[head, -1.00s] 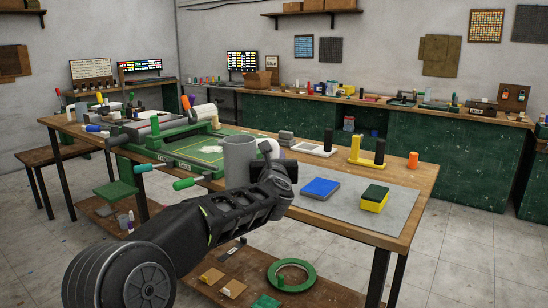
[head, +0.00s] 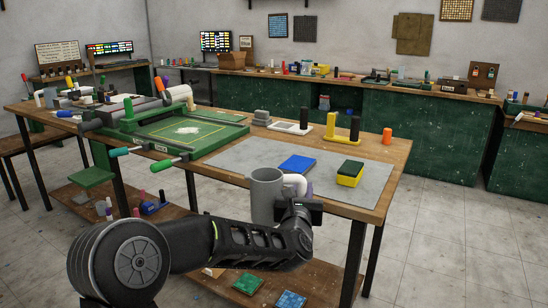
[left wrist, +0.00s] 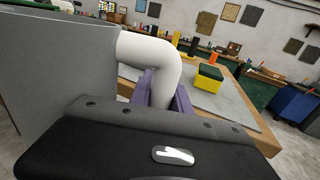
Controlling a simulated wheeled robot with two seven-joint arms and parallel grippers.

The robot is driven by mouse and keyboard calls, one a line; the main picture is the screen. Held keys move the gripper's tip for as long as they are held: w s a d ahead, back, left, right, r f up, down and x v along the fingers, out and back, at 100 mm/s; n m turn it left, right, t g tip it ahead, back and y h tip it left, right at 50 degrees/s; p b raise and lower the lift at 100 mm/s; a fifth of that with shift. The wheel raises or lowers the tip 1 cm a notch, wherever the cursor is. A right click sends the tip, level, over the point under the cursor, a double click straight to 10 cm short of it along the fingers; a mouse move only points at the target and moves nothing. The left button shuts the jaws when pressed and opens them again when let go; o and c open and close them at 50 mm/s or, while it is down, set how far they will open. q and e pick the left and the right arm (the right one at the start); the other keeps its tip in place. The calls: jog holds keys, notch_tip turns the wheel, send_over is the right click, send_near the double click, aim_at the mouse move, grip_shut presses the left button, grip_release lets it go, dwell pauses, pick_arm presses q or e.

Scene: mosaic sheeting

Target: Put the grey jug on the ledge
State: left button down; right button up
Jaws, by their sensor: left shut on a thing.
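The grey jug (head: 266,197) is a plain upright cylinder with a white bent handle (head: 295,182). My left gripper (head: 306,190) is shut on the handle, and the jug hangs at the front edge of the workbench, seemingly clear of it. In the left wrist view the jug's grey wall (left wrist: 55,75) fills the left side, and the white handle (left wrist: 152,68) sits between the purple fingers (left wrist: 165,95). I cannot tell which surface is the ledge; a low wooden shelf (head: 185,222) runs under the bench. My right gripper is not in view.
On the workbench (head: 393,163) lie a grey mat (head: 240,155), a blue block (head: 297,164), a yellow-green sponge (head: 350,173) and a green screen frame (head: 190,140). Yellow and black uprights (head: 331,127) and an orange cylinder (head: 387,136) stand behind. A green counter (head: 275,100) lines the wall.

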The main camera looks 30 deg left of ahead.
pick_arm(q)
jog(key=s+d+f+m+t+h, duration=0.1)
jog(key=s+d+f+m+h, duration=0.2)
jog(key=d+f, duration=0.55)
jog(key=s+d+f+m+h, duration=0.1)
jog(key=s+d+f+h, duration=0.4)
jog(key=f, duration=0.6)
notch_tip(320, 180, up, 14)
jog(key=d+y+p, duration=0.1)
jog(key=p, duration=1.2)
jog(key=shift+w+d+f, duration=0.15)
